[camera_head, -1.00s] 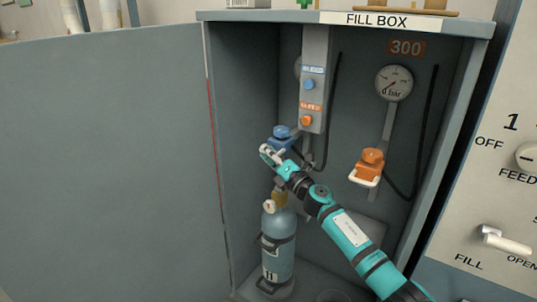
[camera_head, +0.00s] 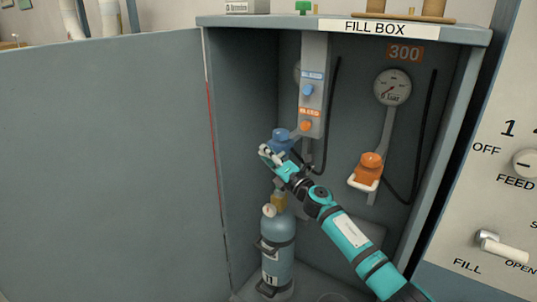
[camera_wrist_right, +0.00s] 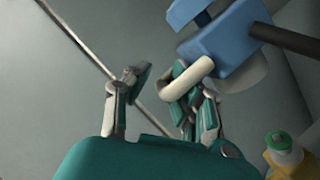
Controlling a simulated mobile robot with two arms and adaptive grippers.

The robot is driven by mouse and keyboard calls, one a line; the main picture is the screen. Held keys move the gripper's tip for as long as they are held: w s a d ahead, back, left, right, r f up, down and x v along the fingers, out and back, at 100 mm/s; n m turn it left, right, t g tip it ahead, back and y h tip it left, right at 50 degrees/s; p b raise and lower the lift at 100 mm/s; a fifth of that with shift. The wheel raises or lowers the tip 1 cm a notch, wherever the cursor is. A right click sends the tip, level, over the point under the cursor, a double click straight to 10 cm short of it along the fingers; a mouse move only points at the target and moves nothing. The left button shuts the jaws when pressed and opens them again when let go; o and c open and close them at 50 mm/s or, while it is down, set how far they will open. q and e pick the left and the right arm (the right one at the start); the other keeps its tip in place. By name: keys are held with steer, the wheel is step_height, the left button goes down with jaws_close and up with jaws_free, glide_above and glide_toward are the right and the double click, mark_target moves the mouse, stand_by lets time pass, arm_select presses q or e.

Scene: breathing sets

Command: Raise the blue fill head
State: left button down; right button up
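The blue fill head (camera_head: 281,135) hangs inside the fill box, above a blue-grey cylinder (camera_head: 277,240) with a brass valve (camera_head: 279,200). In the right wrist view the fill head (camera_wrist_right: 225,42) is at the upper right, with its pale loop handle (camera_wrist_right: 187,78) reaching down and left. My right gripper (camera_head: 268,156) is just below the fill head. In the wrist view its fingers (camera_wrist_right: 158,85) are apart, and the handle overlaps the right finger. I cannot tell whether they touch. My left gripper is not in view.
An orange fill head (camera_head: 368,168) hangs to the right below a gauge (camera_head: 392,87). A panel with blue and orange buttons (camera_head: 313,90) is above. The large door (camera_head: 105,170) stands open at left. A control panel with a lever (camera_head: 500,247) is at right.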

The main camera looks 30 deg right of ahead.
steer(key=v, duration=1.2)
steer(key=shift+f, duration=0.1)
